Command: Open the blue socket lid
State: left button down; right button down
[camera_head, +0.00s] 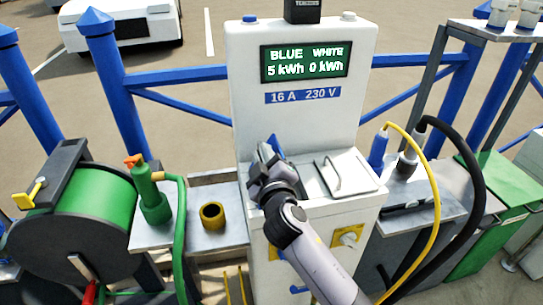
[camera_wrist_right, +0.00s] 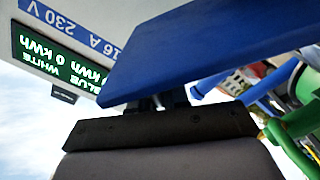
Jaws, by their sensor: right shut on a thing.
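The blue socket lid (camera_head: 276,147) is on the left part of the white pedestal's sloped top, mostly hidden behind my right gripper (camera_head: 262,170). What shows of it stands up from the top, tilted. In the right wrist view the blue lid (camera_wrist_right: 210,45) is a large flat panel just past the dark gripper part (camera_wrist_right: 160,127). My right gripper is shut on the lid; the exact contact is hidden. The socket under the lid cannot be seen. My left gripper is not in view.
The white lid with its handle (camera_head: 335,175) lies beside it on the pedestal (camera_head: 245,75). The display (camera_head: 304,62) reads blue 5 kWh, white 0 kWh. A green hose reel (camera_head: 90,200) and tap (camera_head: 150,195) stand left. Yellow (camera_head: 432,180) and black (camera_head: 470,160) cables loop at right.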

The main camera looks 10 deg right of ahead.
jog(key=shift+s+a+f+n, duration=0.1)
jog(key=shift+a+f+n, duration=0.2)
jog(key=shift+a, duration=0.1)
jog(key=c, duration=1.2)
grip_release()
jog(key=shift+r, duration=0.1)
jog(key=shift+d+r, duration=0.1)
jog(key=shift+d, duration=0.05)
